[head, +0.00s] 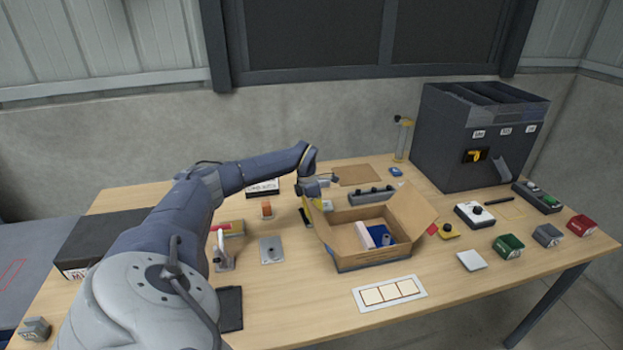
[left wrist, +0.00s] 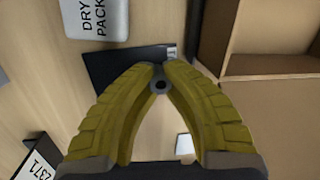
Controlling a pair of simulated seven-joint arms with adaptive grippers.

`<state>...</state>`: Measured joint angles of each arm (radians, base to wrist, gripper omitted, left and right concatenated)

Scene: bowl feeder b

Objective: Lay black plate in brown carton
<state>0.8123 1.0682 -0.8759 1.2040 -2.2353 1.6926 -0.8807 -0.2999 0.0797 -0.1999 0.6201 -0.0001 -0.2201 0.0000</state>
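My left gripper (head: 311,203) is just left of the brown carton (head: 375,262), near its back left flap. In the left wrist view, its two yellow fingers (left wrist: 160,72) come together at their tips on the black plate (left wrist: 105,72). The plate also shows in the head view (head: 305,216), as a small dark shape below the gripper; its clearance from the table is hard to tell. My right gripper is not in view.
A white tray with cream squares (head: 390,293) lies in front. A grey block with knobs (head: 358,196) stands behind. A large dark feeder box (head: 480,140) stands back right.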

